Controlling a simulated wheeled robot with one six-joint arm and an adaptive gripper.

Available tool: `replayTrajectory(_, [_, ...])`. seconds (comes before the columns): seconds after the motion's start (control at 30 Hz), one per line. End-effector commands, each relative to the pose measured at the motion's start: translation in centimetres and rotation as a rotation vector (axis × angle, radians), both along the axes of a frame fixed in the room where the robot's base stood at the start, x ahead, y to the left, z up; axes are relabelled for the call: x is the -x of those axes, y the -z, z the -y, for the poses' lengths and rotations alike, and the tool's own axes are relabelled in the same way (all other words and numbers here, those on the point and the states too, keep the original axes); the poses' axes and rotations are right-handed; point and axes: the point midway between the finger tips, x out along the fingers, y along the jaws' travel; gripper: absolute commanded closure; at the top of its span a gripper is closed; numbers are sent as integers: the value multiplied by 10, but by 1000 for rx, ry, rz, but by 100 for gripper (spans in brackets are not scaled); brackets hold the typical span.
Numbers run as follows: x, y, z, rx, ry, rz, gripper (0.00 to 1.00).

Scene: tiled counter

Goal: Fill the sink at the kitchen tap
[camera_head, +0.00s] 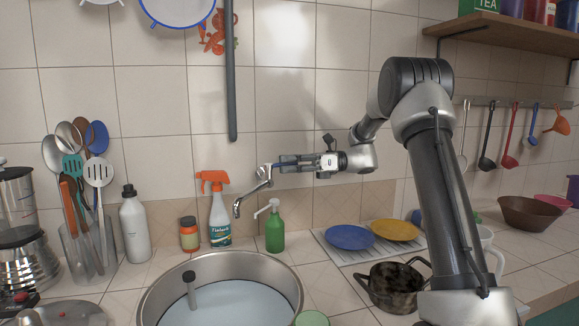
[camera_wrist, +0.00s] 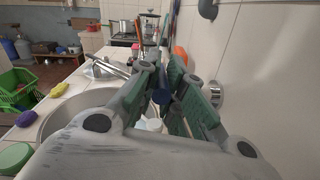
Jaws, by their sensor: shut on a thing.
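The chrome kitchen tap (camera_head: 240,205) comes out from the tiled wall, its spout bent down over the sink. The round metal sink (camera_head: 159,297) holds a pale, flat water surface (camera_head: 228,303). No stream shows clearly below the spout. My gripper (camera_head: 277,162) reaches in from the right at the tap's wall end and is shut on the tap handle. In the wrist view a small dark blue part, apparently the handle (camera_wrist: 163,97), sits between the green finger pads; the fingers hide most of the tap. The sink rim (camera_wrist: 48,118) shows at left there.
A dark pot (camera_head: 393,287) and plates (camera_head: 349,237) lie right, below my arm. A utensil holder (camera_head: 84,245) stands left.

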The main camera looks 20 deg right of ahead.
Motion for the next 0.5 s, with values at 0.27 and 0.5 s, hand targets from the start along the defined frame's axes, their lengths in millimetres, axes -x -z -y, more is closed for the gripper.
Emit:
replayTrajectory(0.27, [-5,-4,0,-5,-51,7,100])
replayTrajectory(0.5, [-5,-4,0,-5,-50,9,76])
